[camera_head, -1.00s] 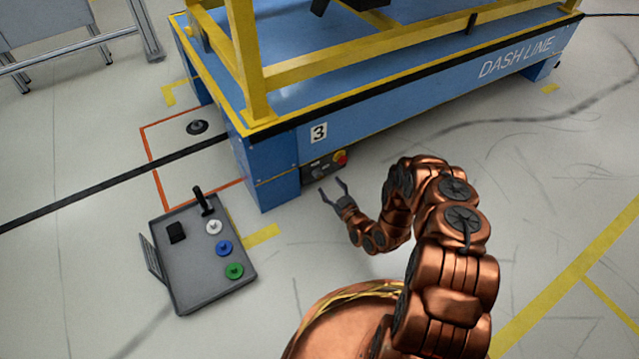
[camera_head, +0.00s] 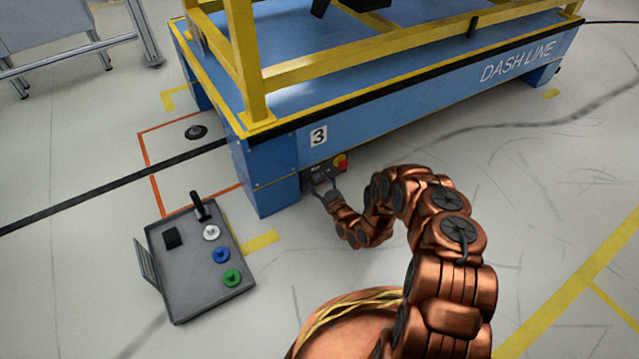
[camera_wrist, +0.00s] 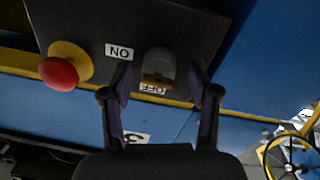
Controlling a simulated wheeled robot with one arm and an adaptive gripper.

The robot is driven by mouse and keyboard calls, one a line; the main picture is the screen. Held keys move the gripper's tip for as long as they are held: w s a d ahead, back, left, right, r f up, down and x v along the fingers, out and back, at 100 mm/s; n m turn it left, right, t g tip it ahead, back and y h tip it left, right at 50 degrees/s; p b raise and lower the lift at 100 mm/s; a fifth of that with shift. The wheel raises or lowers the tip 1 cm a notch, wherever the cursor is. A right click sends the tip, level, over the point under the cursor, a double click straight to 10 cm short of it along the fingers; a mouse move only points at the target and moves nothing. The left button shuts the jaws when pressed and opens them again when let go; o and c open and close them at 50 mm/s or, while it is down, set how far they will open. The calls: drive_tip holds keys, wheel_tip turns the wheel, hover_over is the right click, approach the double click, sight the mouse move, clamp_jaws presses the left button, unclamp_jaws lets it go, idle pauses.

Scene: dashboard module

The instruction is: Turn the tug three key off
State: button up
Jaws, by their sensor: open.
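Tug three is the blue cart (camera_head: 268,168) with a white "3" label (camera_head: 318,135). Its dark control panel (camera_head: 312,176) is low beside the corner leg. In the wrist view the panel (camera_wrist: 110,22) shows a grey key switch (camera_wrist: 160,62) with a brownish key (camera_wrist: 157,80) on it. An ON label (camera_wrist: 119,52) is left of the switch and an OFF label (camera_wrist: 153,89) below it; both appear upside down. My gripper (camera_wrist: 162,78) is open, one finger on each side of the key. I cannot tell if either finger touches it. In the head view my gripper (camera_head: 323,182) is at the panel.
A red mushroom button (camera_wrist: 59,73) on a yellow base sits left of the switch in the wrist view. A grey tray (camera_head: 205,290) with several knobs lies on the floor left of my arm. Yellow rails (camera_head: 370,45) rise above the cart deck. Floor to the right is clear.

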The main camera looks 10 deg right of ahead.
drive_tip(key=shift+c, duration=0.4)
clamp_jaws()
